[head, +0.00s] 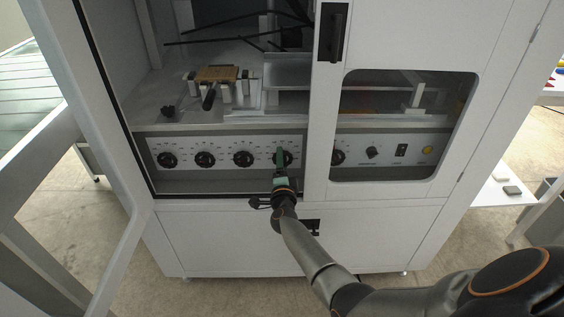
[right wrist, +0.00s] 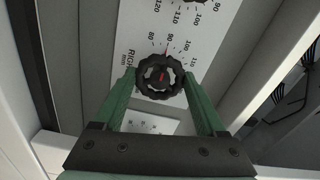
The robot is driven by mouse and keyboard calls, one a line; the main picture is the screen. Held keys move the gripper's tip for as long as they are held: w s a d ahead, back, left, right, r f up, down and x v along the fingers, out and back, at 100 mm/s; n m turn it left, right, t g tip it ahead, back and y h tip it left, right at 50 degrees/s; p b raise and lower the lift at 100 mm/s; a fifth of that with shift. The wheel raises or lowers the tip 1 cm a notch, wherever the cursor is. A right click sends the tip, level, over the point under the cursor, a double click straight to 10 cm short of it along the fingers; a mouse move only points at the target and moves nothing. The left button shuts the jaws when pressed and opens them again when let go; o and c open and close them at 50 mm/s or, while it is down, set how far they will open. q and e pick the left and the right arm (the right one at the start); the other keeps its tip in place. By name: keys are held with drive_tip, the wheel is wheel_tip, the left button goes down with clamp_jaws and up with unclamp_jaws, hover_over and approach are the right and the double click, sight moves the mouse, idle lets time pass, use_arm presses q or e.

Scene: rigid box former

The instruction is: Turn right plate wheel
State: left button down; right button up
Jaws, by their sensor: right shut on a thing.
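The right plate wheel is a black lobed knob (right wrist: 160,76) with a red mark at its centre, on a white scale plate with printed numbers and the word "RIGHT" partly showing. The knob sits between the green fingers of my right gripper (right wrist: 160,82), which is shut on it. In the head view my right gripper (head: 281,163) reaches up to the panel from below and covers much of that wheel (head: 288,157). My left gripper is not in view.
Other black wheels (head: 244,158) sit in a row along the white panel (head: 225,148). The cabinet's frame post (head: 320,150) stands close to the right of my gripper. An open door (head: 40,180) is at the left.

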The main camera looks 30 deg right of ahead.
drive_tip(key=shift+f, duration=0.1)
drive_tip(key=o, duration=1.3)
drive_tip(key=shift+s, duration=0.1)
